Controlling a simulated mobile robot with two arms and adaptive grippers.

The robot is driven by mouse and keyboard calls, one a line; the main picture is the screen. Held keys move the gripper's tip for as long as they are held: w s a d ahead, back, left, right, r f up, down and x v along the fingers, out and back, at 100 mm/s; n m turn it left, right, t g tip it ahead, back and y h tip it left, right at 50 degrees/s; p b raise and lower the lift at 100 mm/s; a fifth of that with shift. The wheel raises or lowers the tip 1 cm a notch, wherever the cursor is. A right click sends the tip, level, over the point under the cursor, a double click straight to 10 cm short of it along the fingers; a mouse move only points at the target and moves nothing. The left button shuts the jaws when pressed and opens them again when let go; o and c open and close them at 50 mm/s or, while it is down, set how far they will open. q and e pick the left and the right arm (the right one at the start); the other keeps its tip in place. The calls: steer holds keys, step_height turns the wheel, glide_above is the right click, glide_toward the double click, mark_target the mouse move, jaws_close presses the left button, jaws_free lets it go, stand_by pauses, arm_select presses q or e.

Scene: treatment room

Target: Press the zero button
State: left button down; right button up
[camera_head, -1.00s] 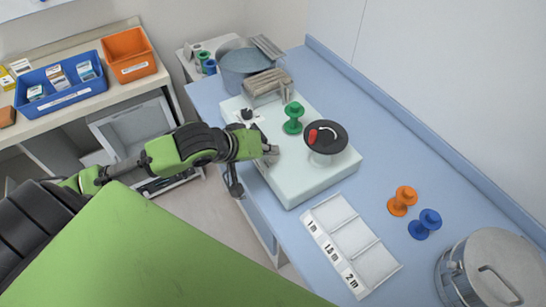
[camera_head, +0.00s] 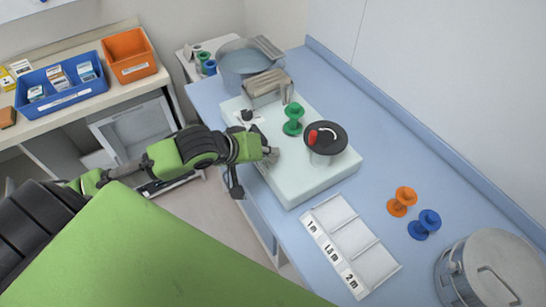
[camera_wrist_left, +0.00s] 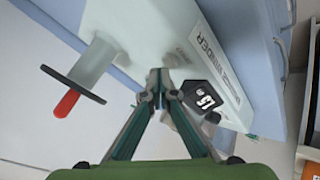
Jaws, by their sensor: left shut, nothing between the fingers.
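A pale bandage winder (camera_head: 315,188) stands on the blue counter, with a black crank disc and red handle (camera_head: 312,137) on top. In the left wrist view its side (camera_wrist_left: 150,22) carries lettering, a small dark display (camera_wrist_left: 205,100) with digits, and a round pale button-like bump (camera_wrist_left: 174,60). I cannot read a zero mark on it. My left gripper (camera_head: 271,153) is at the winder's near side. In the left wrist view its shut, empty fingertips (camera_wrist_left: 160,74) are right by the bump; I cannot tell whether they touch it. My right gripper is not in view.
Orange (camera_head: 402,201) and blue (camera_head: 425,224) spools, a white sorting tray (camera_head: 350,240) and a steel pot (camera_head: 490,270) are on the counter. A metal basin (camera_head: 245,65) stands behind. Bins are on the left bench.

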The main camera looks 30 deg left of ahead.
mark_target(270, 160)
arm_select(q)
steer(key=shift+f, duration=0.2)
stand_by(0.5)
steer(key=shift+f, duration=0.35)
stand_by(0.4)
steer(key=shift+r, duration=0.1)
steer(key=shift+r+p, duration=0.8)
steer(key=shift+p, duration=0.4)
steer(key=shift+r, duration=0.1)
step_height(270, 160, up, 5)
steer(key=p, duration=0.6)
